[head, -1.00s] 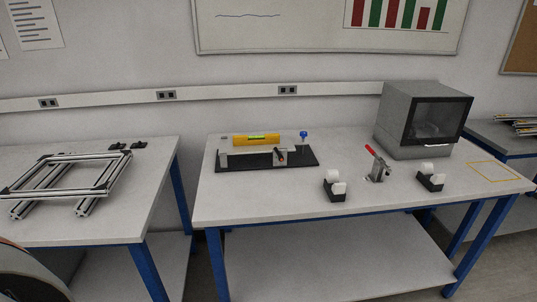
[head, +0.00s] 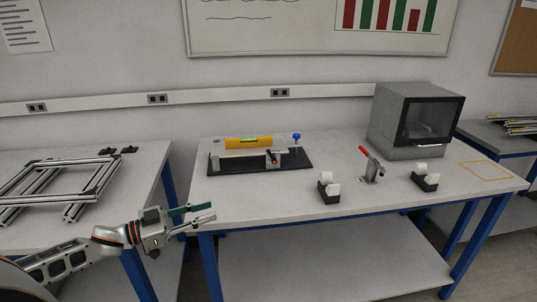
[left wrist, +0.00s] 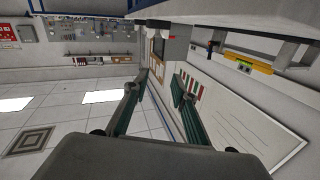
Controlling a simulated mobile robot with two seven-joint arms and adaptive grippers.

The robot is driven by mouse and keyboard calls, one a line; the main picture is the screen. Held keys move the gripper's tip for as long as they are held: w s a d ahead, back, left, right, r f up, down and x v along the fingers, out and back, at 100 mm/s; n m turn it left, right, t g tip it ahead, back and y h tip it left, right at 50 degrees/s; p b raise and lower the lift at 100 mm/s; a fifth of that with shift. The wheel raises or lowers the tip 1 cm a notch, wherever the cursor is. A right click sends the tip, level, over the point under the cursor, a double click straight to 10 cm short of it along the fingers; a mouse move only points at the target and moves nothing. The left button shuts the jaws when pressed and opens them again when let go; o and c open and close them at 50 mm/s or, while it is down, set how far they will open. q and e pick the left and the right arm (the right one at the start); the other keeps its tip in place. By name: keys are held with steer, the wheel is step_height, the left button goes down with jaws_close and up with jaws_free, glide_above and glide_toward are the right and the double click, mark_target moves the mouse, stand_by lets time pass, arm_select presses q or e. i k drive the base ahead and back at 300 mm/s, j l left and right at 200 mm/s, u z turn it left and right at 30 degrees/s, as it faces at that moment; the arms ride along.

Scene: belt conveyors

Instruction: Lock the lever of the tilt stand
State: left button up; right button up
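The tilt stand (head: 225,165) sits on the left part of the middle table. It has a black base plate, a light raised plate and a yellow spirit level (head: 248,142) on top. A small dark lever (head: 271,157) is at its front right, and a blue knob (head: 297,137) stands at its right back. The level also shows in the left wrist view (left wrist: 248,62), turned sideways. My left gripper (head: 213,212) is open and empty by the table's front left corner, apart from the stand. My right gripper is not in view.
A toggle clamp with a red handle (head: 370,163) stands mid-table between two black holders with white rolls (head: 328,188) (head: 425,177). A grey box with a dark window (head: 413,122) is at the back right. An aluminium frame (head: 60,185) lies on the left table.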

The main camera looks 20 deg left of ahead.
mark_target(274, 159)
steer(key=i, duration=1)
